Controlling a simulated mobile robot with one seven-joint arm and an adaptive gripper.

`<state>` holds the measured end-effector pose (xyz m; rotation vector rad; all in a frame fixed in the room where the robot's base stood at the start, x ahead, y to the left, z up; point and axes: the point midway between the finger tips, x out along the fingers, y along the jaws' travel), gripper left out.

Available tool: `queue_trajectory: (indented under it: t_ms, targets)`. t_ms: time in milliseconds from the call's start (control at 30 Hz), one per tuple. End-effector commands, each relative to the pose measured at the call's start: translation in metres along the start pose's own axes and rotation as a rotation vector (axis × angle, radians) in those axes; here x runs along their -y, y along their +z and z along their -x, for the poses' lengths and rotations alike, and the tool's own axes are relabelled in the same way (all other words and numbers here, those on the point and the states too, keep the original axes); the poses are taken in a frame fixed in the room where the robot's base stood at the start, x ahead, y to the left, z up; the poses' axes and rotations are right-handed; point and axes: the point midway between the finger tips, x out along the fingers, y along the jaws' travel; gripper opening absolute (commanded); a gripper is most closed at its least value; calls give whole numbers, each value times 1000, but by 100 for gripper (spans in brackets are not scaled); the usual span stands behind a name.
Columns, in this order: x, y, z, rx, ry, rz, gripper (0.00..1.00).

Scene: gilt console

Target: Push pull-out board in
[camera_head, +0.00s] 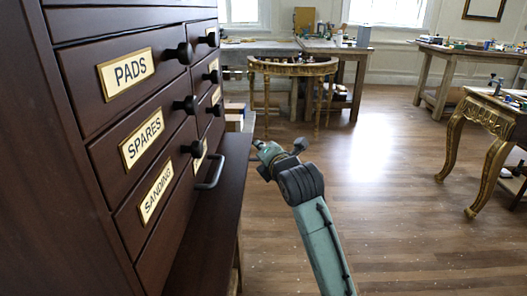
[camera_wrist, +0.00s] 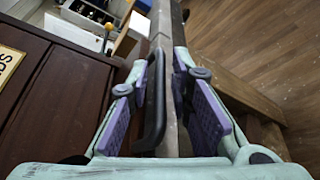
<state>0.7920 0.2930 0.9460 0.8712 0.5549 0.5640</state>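A dark wooden cabinet (camera_head: 125,125) stands at the left in the head view. A dark flat board (camera_head: 222,208) juts out along its lower front; I cannot tell whether this is the pull-out board or a fixed ledge. A dark bar handle (camera_head: 211,173) sits low on the front, above this surface. My gripper (camera_head: 262,150) is just right of the surface's outer edge. In the wrist view my gripper (camera_wrist: 167,65) is open, its purple-padded fingers apart. The bar handle (camera_wrist: 155,105) and a greyish strip (camera_wrist: 169,100) show between the fingers; contact is unclear.
Drawers labelled PADS (camera_head: 126,73), SPARES (camera_head: 142,138) and SANDING (camera_head: 156,192) carry round dark knobs. A round gilt table (camera_head: 293,68) stands behind. A gilt console (camera_head: 490,118) stands at the right. The wooden floor (camera_head: 385,190) between them is open.

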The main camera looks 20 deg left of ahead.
Motion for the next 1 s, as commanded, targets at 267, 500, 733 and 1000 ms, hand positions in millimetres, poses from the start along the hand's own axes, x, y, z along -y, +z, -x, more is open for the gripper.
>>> queue_trajectory:
  t_ms: [267,500,733,1000]
  targets:
    - [0,0,0,-1,0,0,28]
    - [0,0,10,0,1,0,28]
    - [0,1,56,2,1,1,28]
    - [0,1,106,2,0,0,28]
